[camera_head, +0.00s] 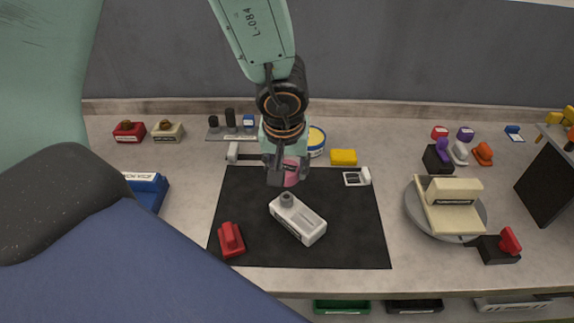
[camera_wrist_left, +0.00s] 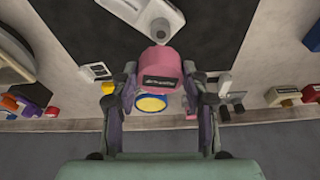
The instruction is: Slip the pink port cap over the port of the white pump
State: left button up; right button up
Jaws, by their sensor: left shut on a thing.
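My left gripper (camera_head: 288,176) is shut on the pink port cap (camera_head: 291,171) and holds it above the back part of the black mat (camera_head: 345,215). The cap also shows in the left wrist view (camera_wrist_left: 160,68), between the two fingers, with a dark label on it. The white pump (camera_head: 298,221) lies on the mat, in front of the cap in the head view. Its grey round port (camera_head: 287,199) stands up at its back left end, and the cap is apart from it. In the left wrist view the port (camera_wrist_left: 160,28) shows just beyond the cap. My right gripper is not in view.
A red part (camera_head: 231,239) sits on the mat left of the pump. A yellow block (camera_head: 343,157) and a blue-yellow tin (camera_head: 316,141) stand behind the mat. A round turntable (camera_head: 480,226) with a cream part is at the right. The mat right of the pump is clear.

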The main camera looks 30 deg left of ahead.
aim_at(286, 196)
pick_arm(q)
jog(key=shift+s+d+r+p, duration=0.1)
jog(key=shift+s+p, duration=0.05)
jog(key=shift+p, duration=0.2)
jog(key=shift+a+f+b, duration=0.15)
jog(key=shift+f+b, duration=0.2)
jog(key=shift+f, duration=0.15)
jog(key=shift+a+f+b, duration=0.15)
jog(key=shift+f+b, duration=0.2)
jog(key=shift+f, duration=0.15)
jog(key=shift+d+f+b, duration=0.25)
jog(key=shift+f+b, duration=0.5)
jog(key=shift+f, duration=0.2)
jog(key=shift+a+f+b, duration=0.2)
jog(key=shift+f+b, duration=0.3)
jog(key=shift+f, duration=0.25)
jog(key=shift+d+f+b, duration=0.15)
jog(key=shift+f+b, duration=0.45)
jog(key=shift+f, duration=0.5)
jog(key=shift+f, duration=0.1)
